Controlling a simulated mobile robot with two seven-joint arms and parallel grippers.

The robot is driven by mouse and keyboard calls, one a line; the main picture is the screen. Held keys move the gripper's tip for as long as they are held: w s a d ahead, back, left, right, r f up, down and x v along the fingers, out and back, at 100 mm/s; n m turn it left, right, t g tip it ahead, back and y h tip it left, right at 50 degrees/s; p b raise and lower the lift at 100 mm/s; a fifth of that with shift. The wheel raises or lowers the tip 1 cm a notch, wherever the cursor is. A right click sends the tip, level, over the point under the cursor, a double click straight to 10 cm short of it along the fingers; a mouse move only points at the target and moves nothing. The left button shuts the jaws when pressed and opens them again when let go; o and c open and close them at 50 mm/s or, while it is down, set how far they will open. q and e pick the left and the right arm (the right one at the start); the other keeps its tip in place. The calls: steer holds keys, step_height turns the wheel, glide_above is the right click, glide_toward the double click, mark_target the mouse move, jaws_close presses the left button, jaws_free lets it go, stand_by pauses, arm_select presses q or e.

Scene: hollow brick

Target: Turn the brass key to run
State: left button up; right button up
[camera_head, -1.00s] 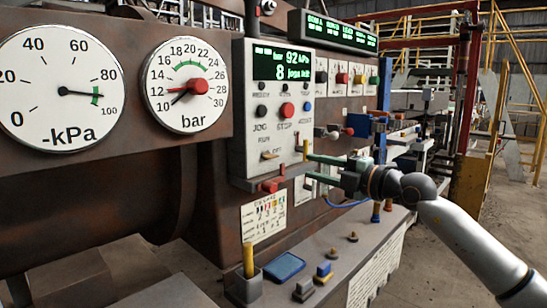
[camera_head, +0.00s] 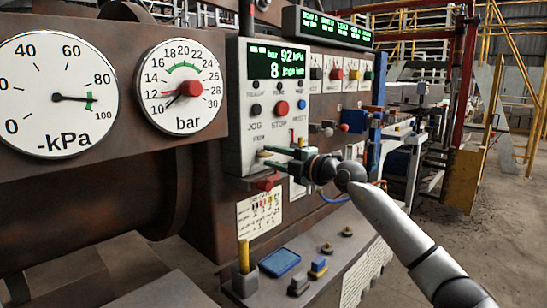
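The brass key (camera_head: 264,154) is in the lower left of the light grey control panel (camera_head: 240,120), under the JOG and STOP buttons. It is small and partly crowded by my fingers, so its exact angle is hard to tell. My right gripper (camera_head: 270,159) reaches in from the right, with its green fingers pointing left at the key. The fingers look apart, one above the other, with their tips close by the key. I cannot tell whether they touch it. My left gripper is not in view.
A red STOP button (camera_head: 282,107) sits above the gripper and a red part (camera_head: 267,181) juts out just below. Two large gauges, kPa (camera_head: 58,95) and bar (camera_head: 182,88), fill the left. A ledge below holds a blue tray (camera_head: 280,262) and small blocks.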

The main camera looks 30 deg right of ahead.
jaws_close()
stand_by(0.3)
